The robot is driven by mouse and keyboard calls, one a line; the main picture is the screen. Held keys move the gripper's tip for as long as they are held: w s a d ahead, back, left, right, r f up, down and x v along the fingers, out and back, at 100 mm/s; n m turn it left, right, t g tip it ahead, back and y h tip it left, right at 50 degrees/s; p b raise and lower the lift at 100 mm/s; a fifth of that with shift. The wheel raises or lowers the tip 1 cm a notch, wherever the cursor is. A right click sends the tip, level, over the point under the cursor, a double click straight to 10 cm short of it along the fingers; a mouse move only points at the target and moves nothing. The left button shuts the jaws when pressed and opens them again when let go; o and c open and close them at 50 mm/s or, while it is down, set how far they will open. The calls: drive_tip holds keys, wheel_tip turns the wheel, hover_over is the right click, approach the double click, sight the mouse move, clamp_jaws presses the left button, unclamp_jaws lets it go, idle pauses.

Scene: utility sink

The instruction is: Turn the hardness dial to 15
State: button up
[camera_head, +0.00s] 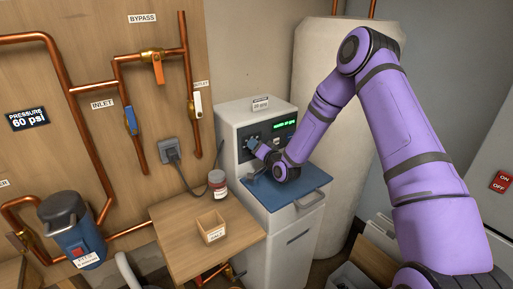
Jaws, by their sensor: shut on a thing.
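The white softener cabinet (232,123) stands against the back wall, with a dark control panel on its upper front. A dark knob, the hardness dial (252,143), sits on the left part of the panel. Its pointer and scale are too small to read. To its right is a display (284,125) with green text that I cannot read for certain. My gripper (257,147) reaches in from the right and is shut on the dial. My fingers partly cover the dial.
A blue lid (310,183) juts from the cabinet below my wrist. A wooden table (168,221) with a jar (217,180) and an open box (211,222) stands to the left. A large pale tank (335,120) stands behind my arm. Copper pipes line the left wall.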

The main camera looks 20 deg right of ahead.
idle(0.3)
drive_tip(key=o, duration=0.9)
drive_tip(key=v, duration=1)
drive_tip(key=shift+s+d, duration=0.1)
drive_tip(key=shift+s, duration=0.3)
